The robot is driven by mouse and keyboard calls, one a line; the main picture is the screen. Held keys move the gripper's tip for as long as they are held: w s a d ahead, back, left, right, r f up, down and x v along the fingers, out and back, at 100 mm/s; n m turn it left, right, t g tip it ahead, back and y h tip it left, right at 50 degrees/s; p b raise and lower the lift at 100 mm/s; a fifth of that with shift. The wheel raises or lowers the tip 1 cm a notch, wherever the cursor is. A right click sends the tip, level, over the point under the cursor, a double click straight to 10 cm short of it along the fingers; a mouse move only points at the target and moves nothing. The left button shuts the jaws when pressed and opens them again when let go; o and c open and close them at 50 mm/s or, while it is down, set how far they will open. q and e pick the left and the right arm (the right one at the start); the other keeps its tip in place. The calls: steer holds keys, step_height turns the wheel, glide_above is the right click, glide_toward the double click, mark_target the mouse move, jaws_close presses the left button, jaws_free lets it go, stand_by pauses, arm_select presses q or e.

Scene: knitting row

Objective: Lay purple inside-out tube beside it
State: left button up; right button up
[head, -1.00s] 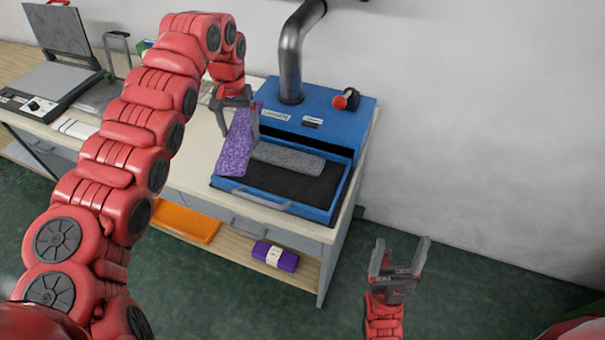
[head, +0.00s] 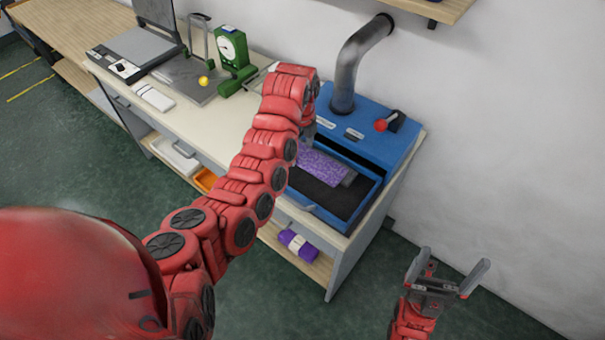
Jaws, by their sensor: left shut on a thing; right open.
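The purple tube (head: 322,163) is a speckled flat piece at the blue machine's open drawer (head: 345,226), over the left part of its dark bed (head: 335,198). My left gripper (head: 306,140) is shut on the purple tube near its left end; the arm partly hides the fingers and that end. The grey tube seen earlier in the drawer is mostly hidden now; only a greyish edge may show by the purple one. I cannot tell whether the purple tube touches the bed or overlaps the grey one. My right gripper (head: 448,278) is open and empty, low at the right.
The blue machine (head: 370,130) has a red knob (head: 381,125) and a metal duct (head: 358,62). A green dial gauge (head: 233,58) and a flat press (head: 135,52) stand left on the bench. A purple bundle (head: 298,243) lies on the lower shelf.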

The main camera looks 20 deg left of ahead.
mark_target(301, 152)
arm_select(q)
step_height(301, 152, down, 4)
steer(key=shift+f+b, duration=0.1)
steer(key=shift+b, duration=0.8)
steer(key=shift+a+f+p, duration=0.1)
steer(key=shift+p, duration=0.25)
step_height(301, 152, down, 4)
steer(key=shift+r+p, duration=0.15)
steer(key=shift+p, duration=0.7)
steer(key=shift+f, duration=0.35)
steer(key=shift+f, duration=0.1)
steer(key=shift+f+b, duration=0.35)
steer(key=shift+f, duration=0.2)
steer(key=o, duration=1.1)
steer(key=shift+c, duration=0.2)
